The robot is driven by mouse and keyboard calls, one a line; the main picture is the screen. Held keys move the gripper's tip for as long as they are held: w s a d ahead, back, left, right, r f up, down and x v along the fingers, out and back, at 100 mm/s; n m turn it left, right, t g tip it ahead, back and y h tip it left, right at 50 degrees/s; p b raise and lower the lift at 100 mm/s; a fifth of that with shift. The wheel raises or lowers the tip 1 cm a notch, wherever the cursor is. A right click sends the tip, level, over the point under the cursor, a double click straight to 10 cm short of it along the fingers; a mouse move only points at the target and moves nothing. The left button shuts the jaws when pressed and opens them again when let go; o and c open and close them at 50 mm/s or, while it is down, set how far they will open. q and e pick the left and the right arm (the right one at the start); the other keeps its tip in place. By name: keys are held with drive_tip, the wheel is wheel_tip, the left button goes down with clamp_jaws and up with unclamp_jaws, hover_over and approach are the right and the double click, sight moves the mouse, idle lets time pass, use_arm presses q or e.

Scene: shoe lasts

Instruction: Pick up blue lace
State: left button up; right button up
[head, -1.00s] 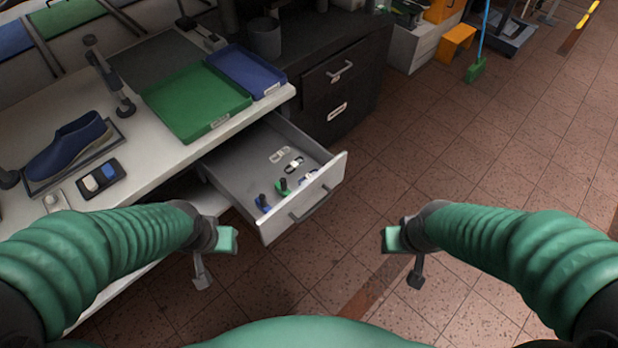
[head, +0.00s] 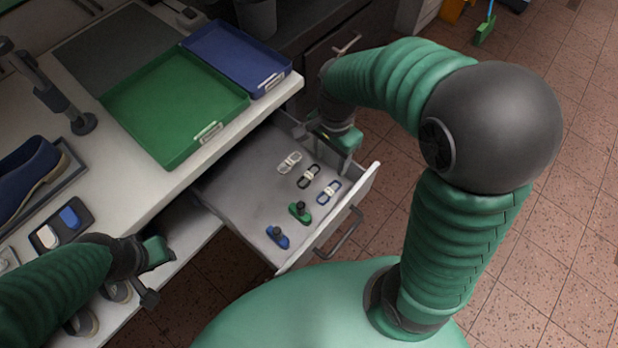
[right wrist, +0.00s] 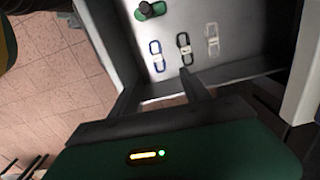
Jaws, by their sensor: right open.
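The blue lace (head: 329,192) is a small looped bundle with a white band, lying in the open drawer near its front right side. It also shows in the right wrist view (right wrist: 156,57). A black lace (head: 309,176) and a white lace (head: 290,162) lie beside it in a row. My right gripper (head: 335,145) is open and empty over the drawer's right side, apart from the laces. In the right wrist view its fingers (right wrist: 160,88) are spread, below the blue and black laces. My left gripper (head: 155,274) is open and empty by the table's front edge.
The drawer (head: 240,195) also holds a green knobbed piece (head: 300,212) and a blue knobbed piece (head: 277,237). A green tray (head: 175,105) and a blue tray (head: 235,58) lie on the table above. A blue shoe (head: 25,180) stands at left.

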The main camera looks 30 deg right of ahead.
wheel_tip(320, 180, down, 4)
drive_tip(key=s+b, duration=0.1)
drive_tip(key=s, duration=0.1)
drive_tip(key=b, duration=0.2)
hover_over(327, 193)
drive_tip(key=f, duration=0.6)
drive_tip(key=shift+w, duration=0.2)
drive_tip(key=shift+f, duration=0.4)
drive_tip(key=f, duration=0.1)
drive_tip(key=f+b, duration=0.1)
drive_tip(key=f, duration=0.3)
drive_tip(key=shift+s+b, duration=0.25)
drive_tip(key=shift+b, duration=0.15)
drive_tip(key=shift+w, duration=0.1)
use_arm(q)
drive_tip(key=f, duration=0.3)
drive_tip(key=s+f, duration=0.1)
drive_tip(key=shift+a+f, duration=0.1)
drive_tip(key=shift+f, duration=0.3)
use_arm(e)
drive_tip(key=shift+a, duration=0.1)
drive_tip(key=shift+c, duration=0.3)
drive_tip(key=shift+r, duration=0.1)
drive_tip(key=shift+c, duration=1.2)
clamp_jaws()
